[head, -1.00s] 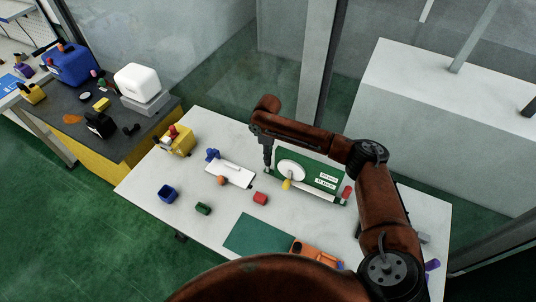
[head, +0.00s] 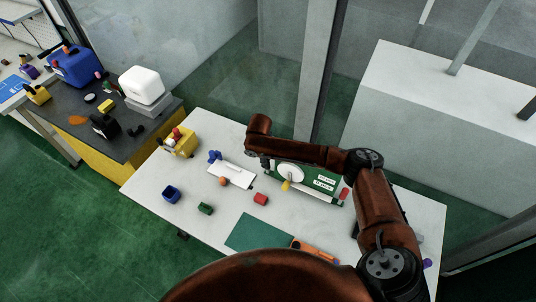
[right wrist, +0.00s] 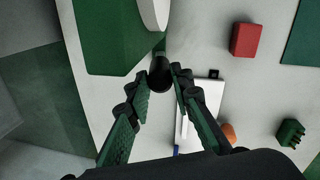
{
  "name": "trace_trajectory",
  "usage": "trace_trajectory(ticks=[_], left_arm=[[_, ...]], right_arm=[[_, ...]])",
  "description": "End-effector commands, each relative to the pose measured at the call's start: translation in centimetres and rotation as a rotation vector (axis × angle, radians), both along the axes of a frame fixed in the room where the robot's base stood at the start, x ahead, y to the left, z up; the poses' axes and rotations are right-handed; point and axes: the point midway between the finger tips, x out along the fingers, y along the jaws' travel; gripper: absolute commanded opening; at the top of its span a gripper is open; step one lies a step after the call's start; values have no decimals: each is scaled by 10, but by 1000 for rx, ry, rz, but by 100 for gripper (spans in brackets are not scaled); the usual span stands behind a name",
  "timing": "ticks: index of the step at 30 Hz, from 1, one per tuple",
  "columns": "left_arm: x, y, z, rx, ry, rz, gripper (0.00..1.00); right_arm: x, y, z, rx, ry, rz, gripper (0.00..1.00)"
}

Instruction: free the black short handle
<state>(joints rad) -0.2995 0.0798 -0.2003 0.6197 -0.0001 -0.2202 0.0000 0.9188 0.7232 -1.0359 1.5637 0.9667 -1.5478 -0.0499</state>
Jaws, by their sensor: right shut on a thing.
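A green panel (head: 325,184) with a white disc (head: 290,174) stands at the table's back edge. The panel also shows in the right wrist view (right wrist: 112,35), with part of the disc (right wrist: 153,12). My right gripper (right wrist: 161,82) is at the panel's left end, its fingers closed around the black short handle (right wrist: 160,72). The handle's round dark end shows between the fingertips; the rest of it is hidden. In the head view my right gripper (head: 266,163) is small and partly hidden by my arm. My left gripper is not in view.
A yellow knob (head: 286,186) and a red handle (head: 344,194) are at the panel. A white plate (head: 232,176), red block (head: 261,199), green block (head: 205,208), blue box (head: 171,194) and green mat (head: 258,232) lie in front.

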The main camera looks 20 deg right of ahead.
Motion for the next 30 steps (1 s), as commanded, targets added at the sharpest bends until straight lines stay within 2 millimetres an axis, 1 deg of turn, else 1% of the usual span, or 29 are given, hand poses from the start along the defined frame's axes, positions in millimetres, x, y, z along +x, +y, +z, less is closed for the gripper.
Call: trace_trajectory(ticks=[1, 6, 9, 18, 30], left_arm=[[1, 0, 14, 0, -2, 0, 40], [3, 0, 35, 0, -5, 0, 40], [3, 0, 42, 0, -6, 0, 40], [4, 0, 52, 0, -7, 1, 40], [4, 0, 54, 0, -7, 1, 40]], right_arm=[[-5, 5, 5, -23, -17, 6, 0], [-15, 17, -1, -117, -101, 6, 0], [-21, 23, -6, -170, -149, 4, 0], [-31, 35, -17, -287, -255, 2, 0], [-34, 38, -21, -329, -292, 1, 0]])
